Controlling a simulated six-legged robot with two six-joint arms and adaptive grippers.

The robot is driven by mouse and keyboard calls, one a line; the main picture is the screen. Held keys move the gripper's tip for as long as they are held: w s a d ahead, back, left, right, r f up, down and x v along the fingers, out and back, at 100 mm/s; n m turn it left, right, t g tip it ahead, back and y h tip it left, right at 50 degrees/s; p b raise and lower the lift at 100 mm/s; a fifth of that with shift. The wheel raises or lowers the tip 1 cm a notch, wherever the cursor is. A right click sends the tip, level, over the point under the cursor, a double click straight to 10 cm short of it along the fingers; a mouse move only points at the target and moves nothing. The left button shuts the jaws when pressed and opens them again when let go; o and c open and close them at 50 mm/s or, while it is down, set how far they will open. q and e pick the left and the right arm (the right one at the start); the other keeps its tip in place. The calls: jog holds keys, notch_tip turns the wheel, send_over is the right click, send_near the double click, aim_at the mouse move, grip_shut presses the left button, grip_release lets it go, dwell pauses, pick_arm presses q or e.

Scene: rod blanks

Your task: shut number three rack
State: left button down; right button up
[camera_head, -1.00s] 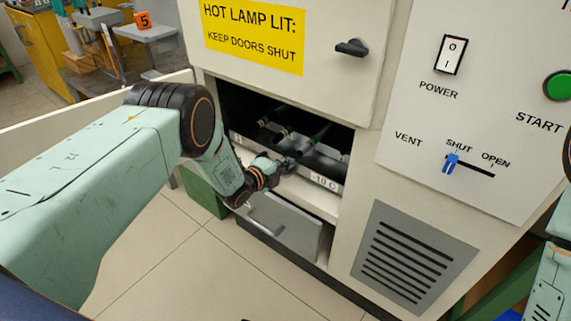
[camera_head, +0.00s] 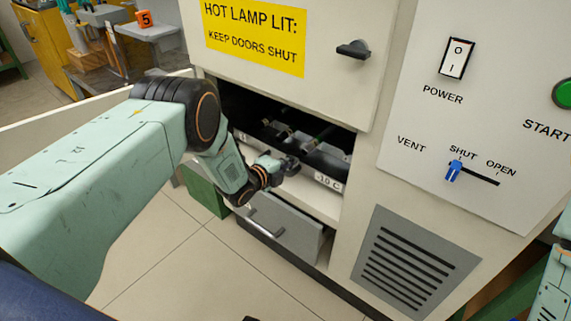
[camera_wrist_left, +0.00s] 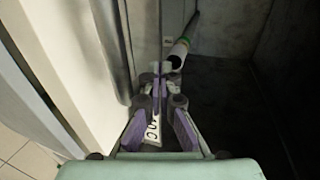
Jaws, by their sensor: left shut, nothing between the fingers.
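The pale cabinet's lower opening shows a dark rack (camera_head: 327,158) with dark rods lying in it. A label reading "-10 C" (camera_head: 328,182) is on its front edge. No rack number three can be read. My left gripper (camera_head: 293,163) is shut and empty at the front of the opening, close to the rack. In the left wrist view its fingertips (camera_wrist_left: 160,72) are together, just below the end of a rod (camera_wrist_left: 180,52) with a green band. Contact cannot be told. My right gripper is out of view.
A grey drawer (camera_head: 290,232) with a bar handle sits below the opening. An open door (camera_head: 60,118) stands at the left, behind my left arm. The upper door (camera_head: 300,75) with its yellow sign is shut. A control panel (camera_head: 470,130) is at the right.

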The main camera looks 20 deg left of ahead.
pick_arm(q)
jog(key=v, duration=1.2)
jog(key=s+f+n+g+y+p, duration=0.1)
jog(key=s+f+n+g+y, duration=0.2)
jog(key=s+n, duration=0.5)
jog(key=s+f+n+g+p, duration=0.1)
jog(key=s+f+n+g, duration=0.3)
jog(key=s+f+n, duration=0.3)
jog(key=s+d+r+n+g+y+p, duration=0.1)
jog(key=s+r+n+g+p, duration=0.1)
jog(key=s, duration=1)
jog(key=s+d+r+n+g+y+p, duration=0.1)
jog(key=s+r+n+g+p, duration=0.2)
jog(key=s, duration=1)
notch_tip(320, 180, up, 3)
jog(key=shift+f+n+g, duration=0.15)
jog(key=shift+n+g, duration=0.75)
jog(key=shift+n, duration=0.3)
